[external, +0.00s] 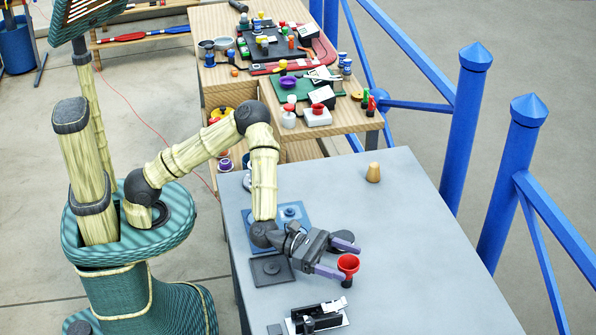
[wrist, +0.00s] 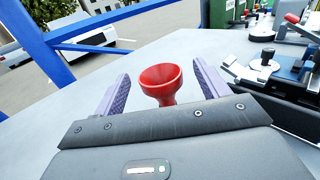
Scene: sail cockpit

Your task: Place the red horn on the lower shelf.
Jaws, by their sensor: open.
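The red horn (external: 348,264) stands upright on the grey table, with a wide red cup on top and a dark foot below. It also shows in the wrist view (wrist: 160,78), between the two purple fingers. My gripper (external: 344,259) is open, with one finger on each side of the horn. In the wrist view (wrist: 162,92) a gap shows between the horn and each finger. The horn's lower part is hidden there by the gripper body. A lower wooden shelf (external: 303,150) shows beneath the wooden bench at the back, partly hidden by my arm.
The grey table (external: 420,240) is clear to the right of the gripper. A tan peg (external: 373,172) stands near its far edge. A black and silver device (external: 318,316) lies at the front. Blue railings (external: 505,180) run along the right. The wooden bench top (external: 230,88) is crowded.

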